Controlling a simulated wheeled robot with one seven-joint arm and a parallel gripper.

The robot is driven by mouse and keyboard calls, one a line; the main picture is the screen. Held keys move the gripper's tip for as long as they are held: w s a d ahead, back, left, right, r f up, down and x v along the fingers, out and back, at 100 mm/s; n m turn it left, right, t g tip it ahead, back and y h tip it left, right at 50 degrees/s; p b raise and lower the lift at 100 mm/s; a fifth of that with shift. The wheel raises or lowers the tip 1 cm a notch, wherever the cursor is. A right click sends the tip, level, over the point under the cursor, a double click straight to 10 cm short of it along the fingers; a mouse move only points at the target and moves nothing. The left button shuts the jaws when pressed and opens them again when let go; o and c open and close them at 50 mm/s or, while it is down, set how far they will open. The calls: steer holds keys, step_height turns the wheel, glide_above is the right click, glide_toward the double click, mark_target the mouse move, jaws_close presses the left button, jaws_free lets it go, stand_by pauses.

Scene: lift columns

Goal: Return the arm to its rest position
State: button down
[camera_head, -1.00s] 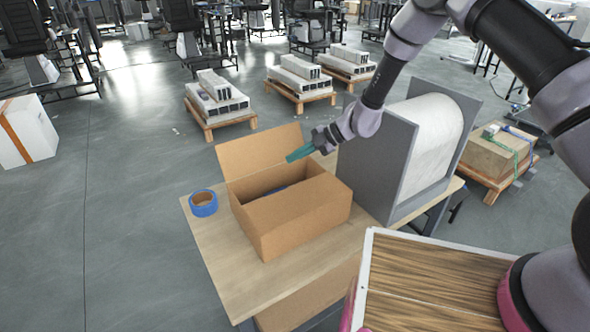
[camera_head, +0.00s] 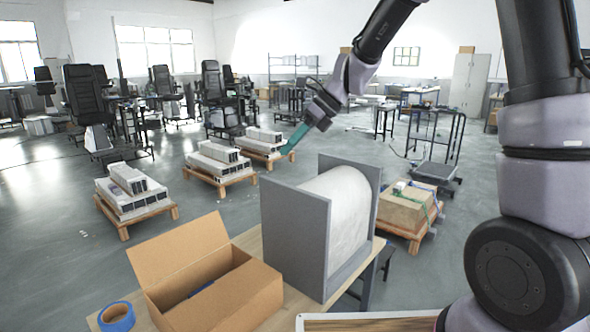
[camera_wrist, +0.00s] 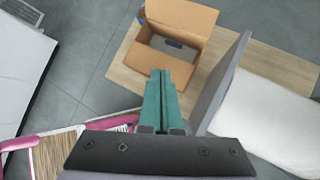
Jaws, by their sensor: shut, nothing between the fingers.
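My gripper (camera_head: 290,147) is raised in the air above and behind the grey-sided roll stand in the head view. Its teal fingers are shut and hold nothing. In the wrist view the gripper (camera_wrist: 160,76) points down, with its fingers together, and the open cardboard box (camera_wrist: 172,33) lies beyond the fingertips. My arm comes in from the upper right of the head view.
The open cardboard box (camera_head: 217,305) and a blue tape roll (camera_head: 116,318) are on the wooden table (camera_head: 245,243). The grey-sided stand with a white roll (camera_head: 340,208) stands beside the box. Loaded pallets (camera_head: 137,205) and a strapped carton (camera_head: 403,208) stand on the floor beyond.

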steer(key=s+d+r+n+t+h, duration=0.2)
steer(key=s+d+r+n, duration=0.2)
steer(key=s+d+n, duration=0.2)
steer(key=s+d+r+n+t+h, duration=0.2)
steer(key=s+d+r+n, duration=0.2)
steer(key=d, duration=0.7)
steer(key=s+d+r+n+t+h, duration=0.2)
steer(key=s+d+r+n+t, duration=0.1)
steer(key=s+d+n, duration=0.4)
steer(key=shift+s+d+r+n, duration=0.4)
steer(key=shift+d+n, duration=0.4)
steer(key=shift+d, duration=0.3)
